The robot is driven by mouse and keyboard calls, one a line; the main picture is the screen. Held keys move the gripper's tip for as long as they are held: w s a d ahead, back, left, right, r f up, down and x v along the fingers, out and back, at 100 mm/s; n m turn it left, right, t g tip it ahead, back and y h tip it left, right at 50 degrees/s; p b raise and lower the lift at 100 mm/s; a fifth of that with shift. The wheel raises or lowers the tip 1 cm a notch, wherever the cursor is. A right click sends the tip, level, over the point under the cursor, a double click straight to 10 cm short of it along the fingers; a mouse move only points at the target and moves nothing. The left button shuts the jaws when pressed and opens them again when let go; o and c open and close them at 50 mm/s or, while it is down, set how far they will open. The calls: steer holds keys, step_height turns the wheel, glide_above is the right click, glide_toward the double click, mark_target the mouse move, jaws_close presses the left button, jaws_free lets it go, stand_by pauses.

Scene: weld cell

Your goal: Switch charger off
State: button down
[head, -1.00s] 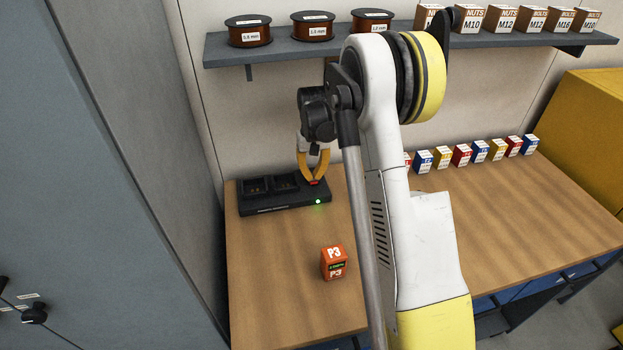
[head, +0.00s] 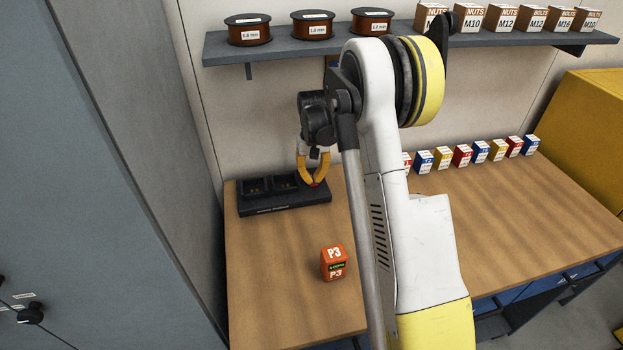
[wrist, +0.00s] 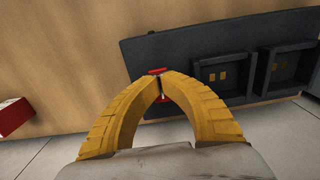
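The black charger (head: 258,203) lies on the wooden bench and has two empty bays, which also show in the wrist view (wrist: 290,72). A red switch (wrist: 157,72) sits at the end of the charger near my gripper. No green light shows on the charger now. My gripper (head: 314,184) has its yellow fingertips together at the red switch, and in the wrist view the fingertips (wrist: 161,80) cover part of it. I cannot tell whether they touch it. Nothing is held between them.
An orange P3 battery (head: 334,262) stands on the bench in front of the charger. Several small coloured boxes (head: 462,156) line the back of the bench. A shelf (head: 285,51) above holds spools and boxes.

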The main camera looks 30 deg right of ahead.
steer(key=shift+r+p, duration=1.95)
steer(key=shift+r, duration=1.55)
